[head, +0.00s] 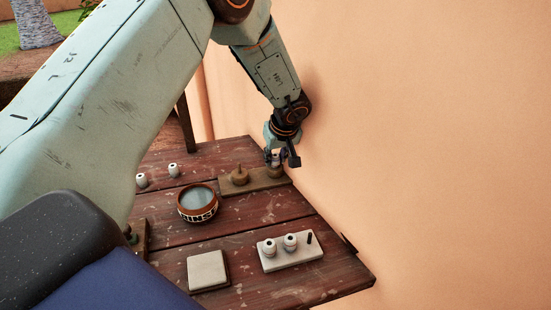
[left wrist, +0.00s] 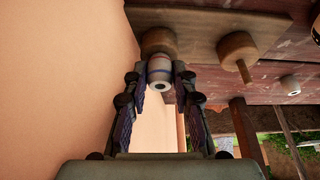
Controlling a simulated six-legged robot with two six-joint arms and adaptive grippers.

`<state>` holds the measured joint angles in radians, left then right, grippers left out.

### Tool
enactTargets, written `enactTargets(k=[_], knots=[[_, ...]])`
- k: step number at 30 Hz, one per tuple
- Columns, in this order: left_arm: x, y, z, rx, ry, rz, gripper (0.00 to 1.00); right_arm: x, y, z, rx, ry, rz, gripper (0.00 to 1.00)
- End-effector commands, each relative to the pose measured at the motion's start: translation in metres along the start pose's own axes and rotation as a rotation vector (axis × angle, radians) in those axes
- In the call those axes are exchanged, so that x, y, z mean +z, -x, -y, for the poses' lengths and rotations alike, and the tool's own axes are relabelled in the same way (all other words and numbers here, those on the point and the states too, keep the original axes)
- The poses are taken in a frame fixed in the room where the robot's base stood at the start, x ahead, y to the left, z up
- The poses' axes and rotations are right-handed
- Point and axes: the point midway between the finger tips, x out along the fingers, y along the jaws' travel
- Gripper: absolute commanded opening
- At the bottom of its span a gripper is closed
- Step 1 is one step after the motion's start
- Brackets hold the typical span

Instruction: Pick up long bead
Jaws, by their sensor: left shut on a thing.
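My left gripper (head: 278,157) is at the far right corner of the table, beside the wall, over the end of a wooden board (head: 262,184). In the left wrist view its two fingers (left wrist: 160,76) are shut on a whitish bead with a dark hole facing the camera (left wrist: 159,66). The bead is in line with a round brown wooden knob (left wrist: 158,41) on the board; I cannot tell whether they touch. In the head view the gripper mostly hides the bead. My right gripper is not in view.
A white holder (head: 290,262) carries two white beads and a dark peg. A round bowl (head: 197,214) stands mid-table, with a pale square tile (head: 207,271) nearer. Two loose white beads (head: 142,180) lie at left. The orange wall (head: 430,150) closes off the right.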

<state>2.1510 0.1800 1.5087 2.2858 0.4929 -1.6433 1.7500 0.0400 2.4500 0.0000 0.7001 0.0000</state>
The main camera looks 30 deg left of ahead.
Motion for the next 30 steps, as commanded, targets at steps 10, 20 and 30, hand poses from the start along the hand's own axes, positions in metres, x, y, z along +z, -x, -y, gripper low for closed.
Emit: enactTargets(k=[10, 20, 30], knots=[[-0.025, 0.058, -0.001, 0.003, 0.003, -0.002, 0.09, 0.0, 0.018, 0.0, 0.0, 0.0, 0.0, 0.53], [-0.038, 0.091, 0.0, 0.001, 0.001, -0.001, 0.09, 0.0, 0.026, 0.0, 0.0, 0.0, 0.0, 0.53], [-0.038, 0.091, 0.0, 0.0, 0.001, 0.0, 0.09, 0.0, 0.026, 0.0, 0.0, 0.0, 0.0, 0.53]])
